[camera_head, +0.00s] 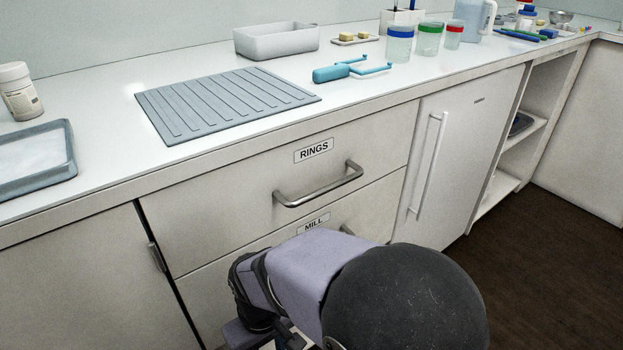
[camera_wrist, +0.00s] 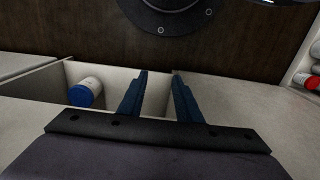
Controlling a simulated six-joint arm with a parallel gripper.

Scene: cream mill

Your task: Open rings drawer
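The rings drawer (camera_head: 240,205) is shut, its front flush in the white cabinet, with a "RINGS" label (camera_head: 314,150) above a grey bar handle (camera_head: 318,186). Below it is the mill drawer, with its "MILL" label (camera_head: 313,223) and handle partly hidden by my arm. In the wrist view my gripper (camera_wrist: 160,75) shows two dark blue fingers spread apart with nothing between them. The fingers are over a pale open-topped compartment holding a white jar with a blue lid (camera_wrist: 80,95). My gripper's fingers are not visible in the head view. The rings handle is not seen in the wrist view.
A ridged grey mat (camera_head: 222,102) lies on the counter above the drawers. A cabinet door with a long vertical handle (camera_head: 428,165) is to the right. Red-capped containers (camera_wrist: 309,80) show at the wrist view's right edge. Dark floor (camera_head: 545,250) is clear at the right.

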